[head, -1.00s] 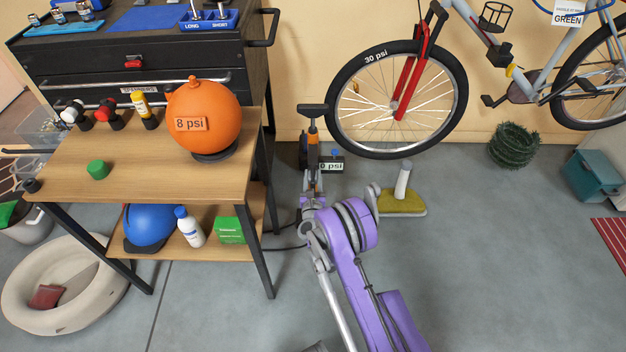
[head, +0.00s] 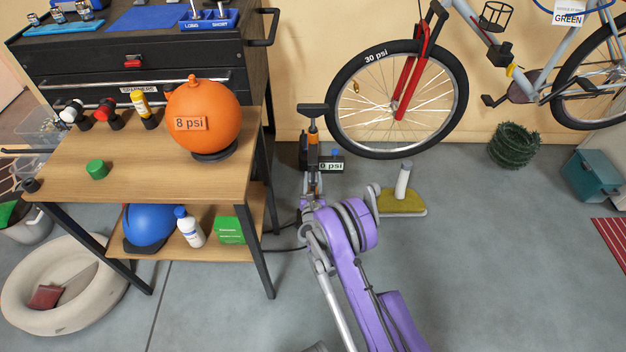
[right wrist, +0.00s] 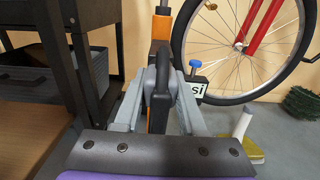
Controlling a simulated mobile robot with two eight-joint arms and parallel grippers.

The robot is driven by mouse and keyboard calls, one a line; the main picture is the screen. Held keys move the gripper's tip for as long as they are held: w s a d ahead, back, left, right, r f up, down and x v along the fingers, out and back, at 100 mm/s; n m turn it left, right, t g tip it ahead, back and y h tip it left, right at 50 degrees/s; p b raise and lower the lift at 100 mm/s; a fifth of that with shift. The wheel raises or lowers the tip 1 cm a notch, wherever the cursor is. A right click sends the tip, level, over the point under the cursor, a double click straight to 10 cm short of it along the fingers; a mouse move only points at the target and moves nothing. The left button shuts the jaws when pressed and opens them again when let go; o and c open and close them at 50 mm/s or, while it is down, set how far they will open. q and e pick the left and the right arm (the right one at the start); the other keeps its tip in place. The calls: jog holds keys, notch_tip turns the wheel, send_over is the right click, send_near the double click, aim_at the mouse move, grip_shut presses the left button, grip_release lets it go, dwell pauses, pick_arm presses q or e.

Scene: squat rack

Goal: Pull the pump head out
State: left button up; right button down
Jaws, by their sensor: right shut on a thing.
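The floor pump stands by the wall, with a black T-handle (head: 313,109), an orange and black barrel (head: 313,135) and a gauge block reading 0 psi (head: 331,166). My right gripper (head: 312,188) reaches the front of the pump. In the right wrist view its two grey fingers (right wrist: 158,108) are shut on a dark grey rounded piece, which looks like the pump head (right wrist: 162,70). This piece is in front of the orange barrel. The view does not show clearly whether it still touches the pump. My left gripper is not in view.
A wooden table (head: 140,175) with an orange ball (head: 203,118) stands left of the pump. A bicycle's front wheel (head: 396,100) is close on the right. A yellow-based stand (head: 404,204) is on the floor right of my gripper.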

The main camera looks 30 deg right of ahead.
aim_at(313, 188)
jog(key=shift+s+a, duration=0.1)
jog(key=shift+s, duration=0.1)
jog(key=shift+b+v, duration=0.75)
jog(key=shift+v, duration=2.35)
